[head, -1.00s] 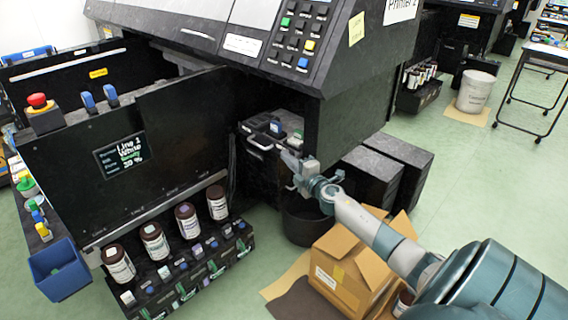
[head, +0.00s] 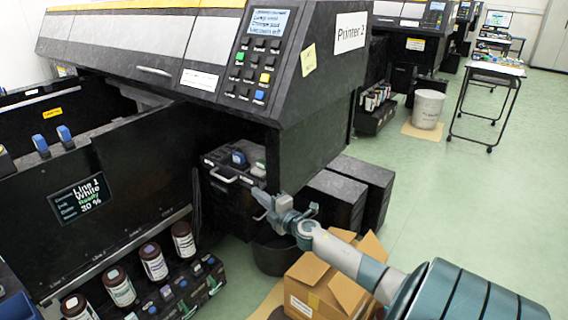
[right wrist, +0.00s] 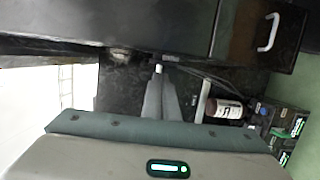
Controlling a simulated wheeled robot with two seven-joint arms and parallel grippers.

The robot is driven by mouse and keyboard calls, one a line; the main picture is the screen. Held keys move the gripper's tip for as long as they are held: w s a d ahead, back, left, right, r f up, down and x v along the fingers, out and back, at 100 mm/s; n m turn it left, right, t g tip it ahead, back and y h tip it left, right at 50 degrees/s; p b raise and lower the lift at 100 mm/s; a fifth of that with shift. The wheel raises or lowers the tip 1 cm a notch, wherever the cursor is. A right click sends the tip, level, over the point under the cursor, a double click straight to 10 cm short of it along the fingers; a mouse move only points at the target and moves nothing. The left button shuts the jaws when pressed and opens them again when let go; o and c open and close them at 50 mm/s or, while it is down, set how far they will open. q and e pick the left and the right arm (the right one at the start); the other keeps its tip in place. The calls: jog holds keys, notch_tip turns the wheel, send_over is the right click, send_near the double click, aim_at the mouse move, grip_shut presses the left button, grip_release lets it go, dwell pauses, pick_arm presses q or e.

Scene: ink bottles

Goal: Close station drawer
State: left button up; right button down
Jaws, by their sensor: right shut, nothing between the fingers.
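The station drawer (head: 235,190) is a black unit with a pale handle (head: 222,176) on its front, low under the printer. Its top shows, with a blue and a pale green cap on it, and it stands out from the printer body. My right gripper (head: 262,197) is shut and empty, just right of the handle and near the drawer's side. I cannot tell whether it touches the drawer. In the right wrist view the shut fingers (right wrist: 159,75) point at dark panels, and a pale handle (right wrist: 268,33) shows at upper right. My left gripper is not in view.
An open cardboard box (head: 318,290) stands below my right arm, with a dark bin (head: 270,258) beside it. Two black cabinets (head: 333,200) stand right of the drawer. Brown bottles (head: 153,262) line a rack at lower left. The green floor at right is mostly clear.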

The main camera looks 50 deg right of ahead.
jog(key=s+a, duration=0.2)
jog(key=s, duration=1.1)
jog(key=shift+s, duration=0.15)
